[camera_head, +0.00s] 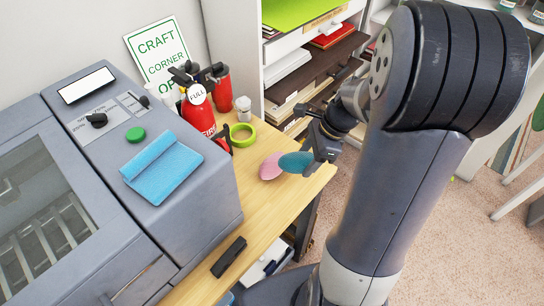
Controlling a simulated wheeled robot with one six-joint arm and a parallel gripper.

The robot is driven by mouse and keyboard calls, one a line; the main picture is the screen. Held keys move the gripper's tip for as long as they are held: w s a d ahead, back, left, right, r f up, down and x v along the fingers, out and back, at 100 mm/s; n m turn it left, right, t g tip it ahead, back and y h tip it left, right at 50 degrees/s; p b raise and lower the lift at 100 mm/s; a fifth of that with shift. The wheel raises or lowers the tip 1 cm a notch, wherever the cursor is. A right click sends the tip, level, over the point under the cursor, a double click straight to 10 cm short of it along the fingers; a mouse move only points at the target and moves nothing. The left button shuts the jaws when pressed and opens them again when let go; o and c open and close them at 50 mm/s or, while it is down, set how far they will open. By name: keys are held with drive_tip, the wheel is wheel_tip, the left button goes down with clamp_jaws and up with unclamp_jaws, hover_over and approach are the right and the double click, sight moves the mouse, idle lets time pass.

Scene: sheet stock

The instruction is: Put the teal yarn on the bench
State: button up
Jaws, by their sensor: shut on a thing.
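The teal yarn (294,162) is an oval, striped ball at the right edge of the wooden bench (262,205). My gripper (311,160) is shut on it from the right. The yarn overlaps the bench edge in this view; I cannot tell whether it touches the top or hangs just above it.
A green tape roll (243,135), a red fire extinguisher (198,112) and a small jar (243,108) stand behind. A grey machine (205,194) with a blue cloth (162,174) fills the left. A black object (229,257) lies at the front. Bare bench lies between.

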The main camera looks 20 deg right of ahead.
wheel_tip(320, 180, down, 10)
drive_tip(key=shift+r, duration=0.1)
idle(0.4)
drive_tip(key=shift+f, duration=0.25)
drive_tip(key=o, duration=1)
drive_tip(key=shift+r, duration=0.1)
drive_tip(key=v, duration=1.2)
drive_tip(key=shift+r, duration=0.2)
